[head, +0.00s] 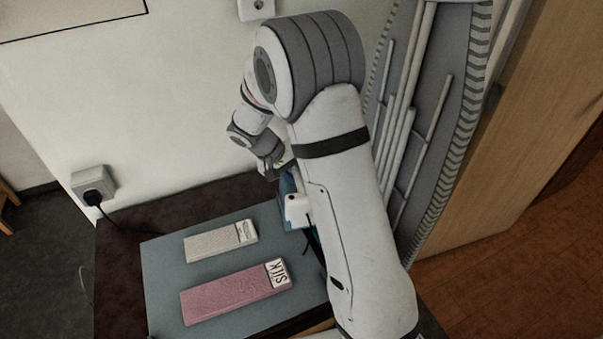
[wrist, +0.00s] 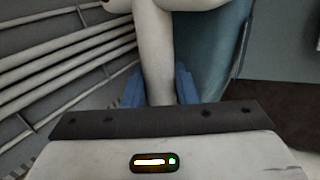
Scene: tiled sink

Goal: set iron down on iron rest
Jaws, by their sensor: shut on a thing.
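The iron (head: 294,206), white and blue, is at the right side of the grey-blue mat, partly hidden behind my arm. I cannot tell whether it touches a surface. In the wrist view its white handle (wrist: 155,55) runs between the blue fingertips of my gripper (wrist: 158,90), with a blue part of the iron beyond. My gripper also shows in the head view (head: 274,168), at the far side of the iron. It is shut on the handle. I cannot make out an iron rest; my arm covers the area right of the iron.
A pink block marked SILK (head: 235,293) and a beige block (head: 220,241) lie on the grey-blue mat (head: 163,262). A wall socket with a plugged-in cord (head: 94,186) is at left. A grey ironing board (head: 448,110) stands upright at right, close to my arm.

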